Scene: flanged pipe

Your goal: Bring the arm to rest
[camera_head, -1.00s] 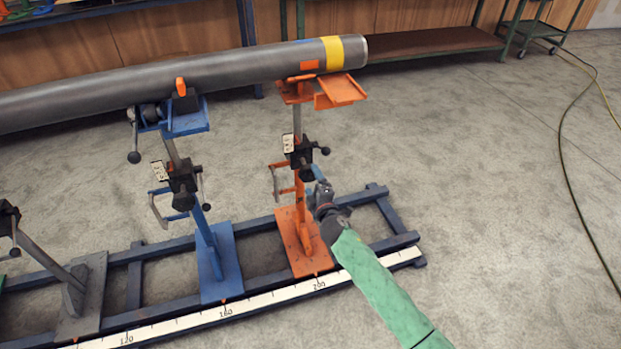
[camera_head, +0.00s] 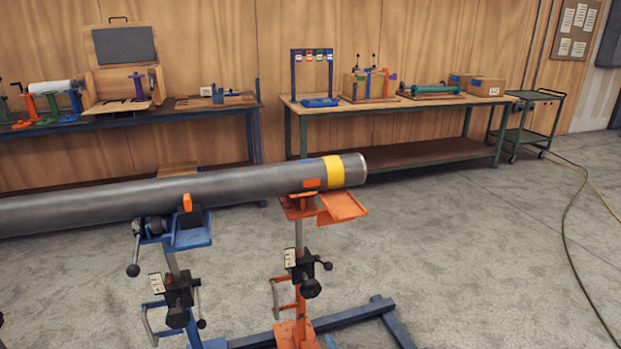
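The grey steel pipe (camera_head: 240,184) lies level across the left and middle, with a yellow band (camera_head: 334,171) and an orange mark near its right end. An orange stand (camera_head: 299,252) bears its right end. A blue stand (camera_head: 176,273) bears it further left. Each stand has a dark clamp block with a handle and a small tag. Neither of my grippers can be made out.
A blue-legged bench (camera_head: 175,108) and a green-legged bench (camera_head: 400,104) with tools and boxes stand along the wooden wall. A green cart (camera_head: 524,125) stands at the right. A yellow-green hose (camera_head: 566,230) lies on the floor.

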